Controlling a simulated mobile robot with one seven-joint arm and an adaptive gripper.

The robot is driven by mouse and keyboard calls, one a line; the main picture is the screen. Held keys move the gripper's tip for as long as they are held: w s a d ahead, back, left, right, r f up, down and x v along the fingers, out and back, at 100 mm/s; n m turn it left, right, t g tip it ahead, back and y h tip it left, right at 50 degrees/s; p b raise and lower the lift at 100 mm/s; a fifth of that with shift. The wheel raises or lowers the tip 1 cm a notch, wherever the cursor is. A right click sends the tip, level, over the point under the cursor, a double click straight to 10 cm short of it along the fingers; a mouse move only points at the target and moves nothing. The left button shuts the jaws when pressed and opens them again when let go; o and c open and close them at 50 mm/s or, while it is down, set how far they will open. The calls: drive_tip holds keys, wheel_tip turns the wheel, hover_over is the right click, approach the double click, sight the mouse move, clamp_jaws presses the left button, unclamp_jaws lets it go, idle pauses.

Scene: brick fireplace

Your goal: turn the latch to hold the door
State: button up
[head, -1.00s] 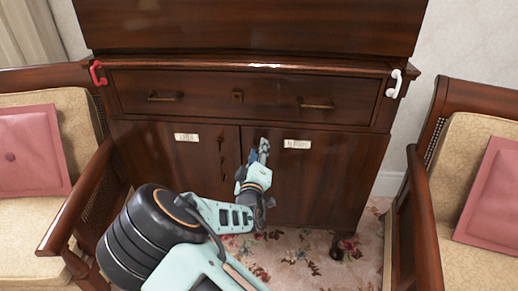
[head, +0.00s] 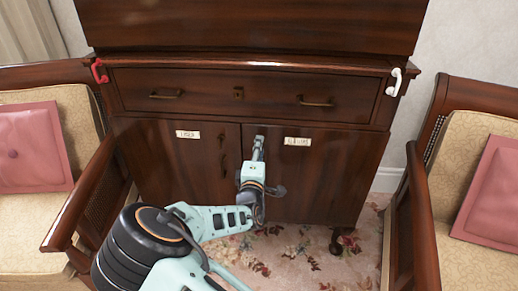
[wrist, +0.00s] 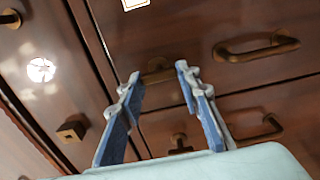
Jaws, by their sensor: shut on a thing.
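The dark wooden cabinet has two lower doors, left (head: 190,165) and right (head: 310,185), both closed or nearly so. My gripper (head: 258,141) is at the top of the seam between them. In the wrist view its two blue fingers (wrist: 158,76) stand either side of a small brass latch (wrist: 157,72) and are shut on it. Parts of the latch are hidden by the fingertips. In the head view my gripper covers the latch. Its turn angle is hard to tell.
A left label (head: 188,134) and a right label (head: 297,141) mark the doors. A drawer (head: 240,96) with brass handles is above. A red hook (head: 99,71) and a white hook (head: 395,82) are on its corners. Chairs flank the cabinet, left (head: 78,215) and right (head: 418,215).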

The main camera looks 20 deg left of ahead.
idle(0.4)
drive_tip(key=o, duration=1.2)
drive_tip(key=shift+c, duration=0.2)
drive_tip(key=v, duration=1.2)
